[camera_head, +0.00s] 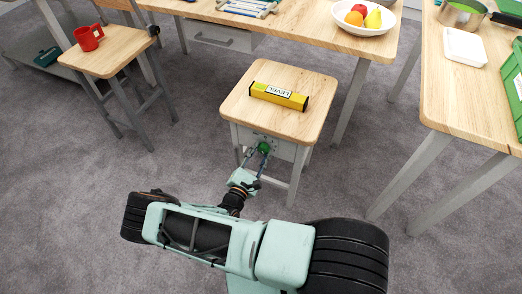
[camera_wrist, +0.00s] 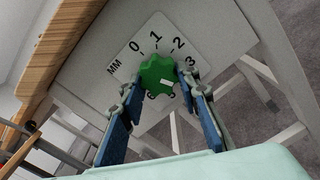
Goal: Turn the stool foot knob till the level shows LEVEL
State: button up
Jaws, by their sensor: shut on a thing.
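The stool (camera_head: 310,92) has a square wooden top and pale grey legs. A yellow level (camera_head: 279,96) lies on the top, and its white label reads LEVEL. The green stool foot knob (camera_head: 264,147) is on the stool's near side. In the wrist view the knob (camera_wrist: 157,72) sits on a white dial plate (camera_wrist: 190,37) marked MM with numbers from 0 up. A white mark on the knob points to the lower right. My gripper (camera_wrist: 161,86) is shut on the knob, one blue-padded finger on each side. The fingers hide part of the dial.
A small table at left holds a red mug (camera_head: 88,38). The wooden table behind carries a fruit bowl (camera_head: 362,17). A bench (camera_head: 450,105) stands at right with a pot and a white tray (camera_head: 464,46). Grey carpet is free around the stool.

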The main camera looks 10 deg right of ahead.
jog(key=shift+m, duration=0.4)
jog(key=o, duration=1.2)
jog(key=shift+c, duration=0.2)
jog(key=v, duration=1.2)
